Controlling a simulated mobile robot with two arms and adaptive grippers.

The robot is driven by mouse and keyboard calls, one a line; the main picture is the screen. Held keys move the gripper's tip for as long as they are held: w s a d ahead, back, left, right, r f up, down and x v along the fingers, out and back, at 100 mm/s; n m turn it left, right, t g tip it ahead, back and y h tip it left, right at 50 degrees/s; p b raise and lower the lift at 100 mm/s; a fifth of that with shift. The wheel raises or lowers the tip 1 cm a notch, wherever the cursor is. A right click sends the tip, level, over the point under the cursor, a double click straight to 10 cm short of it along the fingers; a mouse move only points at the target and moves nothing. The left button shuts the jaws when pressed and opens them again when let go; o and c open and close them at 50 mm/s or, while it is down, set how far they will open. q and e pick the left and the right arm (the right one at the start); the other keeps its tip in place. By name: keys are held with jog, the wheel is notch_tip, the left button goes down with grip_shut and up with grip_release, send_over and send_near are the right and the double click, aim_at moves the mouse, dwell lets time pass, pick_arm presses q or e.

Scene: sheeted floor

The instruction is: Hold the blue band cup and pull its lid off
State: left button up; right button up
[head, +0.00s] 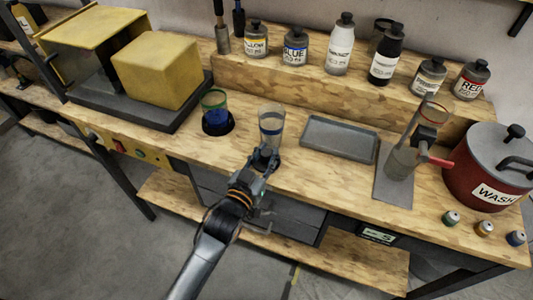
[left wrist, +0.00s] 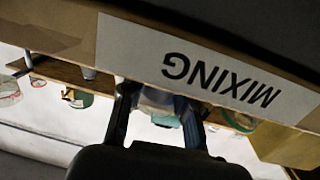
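A second cup, with a green rim and blue lower part (head: 214,106), stands in a dark round holder to the left. My right gripper is not in view.
A grey tray (head: 340,138) and a metal stand with a red handle (head: 402,160) are to the right. A red WASH pot (head: 490,185) stands at the far right. Several bottles line the raised shelf behind. A yellow box machine (head: 160,70) is at the left.

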pick_arm(q)
jog(key=shift+o, duration=1.1)
jog(key=shift+r, duration=0.2)
jog(key=b+v, duration=0.1)
jog(key=v, duration=1.1)
